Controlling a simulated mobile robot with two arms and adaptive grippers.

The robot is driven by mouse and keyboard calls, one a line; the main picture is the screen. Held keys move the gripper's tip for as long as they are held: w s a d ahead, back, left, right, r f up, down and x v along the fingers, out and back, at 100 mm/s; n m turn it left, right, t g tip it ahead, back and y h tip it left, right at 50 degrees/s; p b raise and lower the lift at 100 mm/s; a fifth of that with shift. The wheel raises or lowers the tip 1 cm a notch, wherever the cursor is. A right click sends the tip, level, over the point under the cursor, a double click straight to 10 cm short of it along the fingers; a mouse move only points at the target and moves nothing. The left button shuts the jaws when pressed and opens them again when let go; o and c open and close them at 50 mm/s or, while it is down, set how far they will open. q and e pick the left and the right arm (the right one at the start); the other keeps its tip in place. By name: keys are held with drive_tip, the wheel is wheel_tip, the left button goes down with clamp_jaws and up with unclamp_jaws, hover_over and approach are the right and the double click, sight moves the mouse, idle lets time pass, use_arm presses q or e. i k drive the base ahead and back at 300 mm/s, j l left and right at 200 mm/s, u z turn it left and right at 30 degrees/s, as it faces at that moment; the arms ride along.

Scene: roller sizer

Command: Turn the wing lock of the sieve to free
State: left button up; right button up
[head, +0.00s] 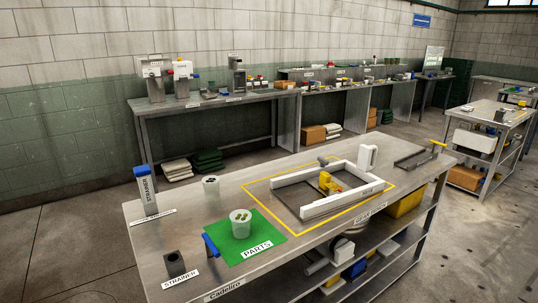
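A low frame with white side rails (318,205) stands on the metal bench, inside a yellow outline. A yellow fitting (328,181) sits in its middle, with a small red part beside it. A dark grey handle-like piece (325,161) is at its far edge. I cannot tell which of these is the sieve's wing lock, or how the lock is turned; the details are too small. Neither of my grippers is in view.
A green PARTS mat (272,240) holds a translucent cup (240,223) and a blue-handled item (211,246). A tall blue-topped grey container (147,190), a black block (175,263) and a white jug (367,158) stand on the bench. The bench's left part has free room.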

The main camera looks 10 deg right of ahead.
sight(324, 163)
drive_tip(key=i+l+u, duration=0.15)
drive_tip(key=l+u, duration=0.3)
drive_tip(key=i+l+u, duration=0.1)
drive_tip(key=l+u, duration=0.75)
